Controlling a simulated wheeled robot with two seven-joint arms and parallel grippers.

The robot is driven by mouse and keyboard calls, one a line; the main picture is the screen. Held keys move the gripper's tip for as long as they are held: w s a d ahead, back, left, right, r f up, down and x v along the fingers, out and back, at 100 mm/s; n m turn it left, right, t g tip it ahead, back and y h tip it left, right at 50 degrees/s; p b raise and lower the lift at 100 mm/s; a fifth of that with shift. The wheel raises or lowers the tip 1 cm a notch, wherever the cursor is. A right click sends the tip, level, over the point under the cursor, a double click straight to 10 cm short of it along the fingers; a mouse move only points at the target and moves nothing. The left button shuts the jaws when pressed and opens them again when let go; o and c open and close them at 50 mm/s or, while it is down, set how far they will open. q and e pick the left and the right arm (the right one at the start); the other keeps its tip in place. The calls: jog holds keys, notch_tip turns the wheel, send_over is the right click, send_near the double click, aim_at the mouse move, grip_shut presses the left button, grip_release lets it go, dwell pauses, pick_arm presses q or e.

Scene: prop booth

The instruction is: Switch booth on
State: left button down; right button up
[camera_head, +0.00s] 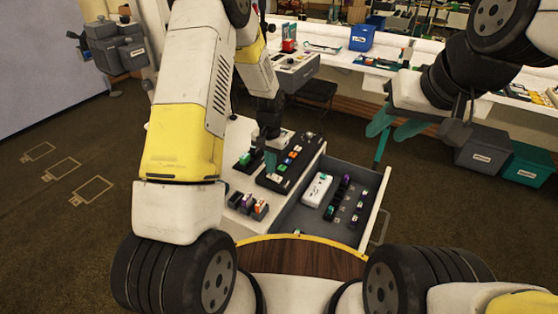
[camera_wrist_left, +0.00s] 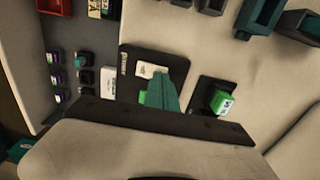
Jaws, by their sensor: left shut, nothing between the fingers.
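My left gripper (camera_head: 270,162) is shut and empty, teal fingertips pointing down over a long black control panel (camera_head: 291,166) on the white counter. In the left wrist view, the closed fingertips (camera_wrist_left: 161,92) overlap a black switch plate (camera_wrist_left: 128,66) with a small label and a white switch (camera_wrist_left: 151,71). A separate black box with a green button (camera_wrist_left: 221,102) sits beside the plate. My right gripper (camera_head: 394,127) hangs open and empty, right of the counter.
An open grey drawer (camera_head: 291,218) holds a white device (camera_head: 317,190) and small dark items. Several small blocks stand in a black holder (camera_head: 247,206) at the counter's front. Grey and green bins (camera_head: 483,150) stand on the floor at right.

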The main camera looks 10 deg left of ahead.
pick_arm(q)
jog(key=shift+f, duration=0.75)
jog(key=shift+r, duration=3.55)
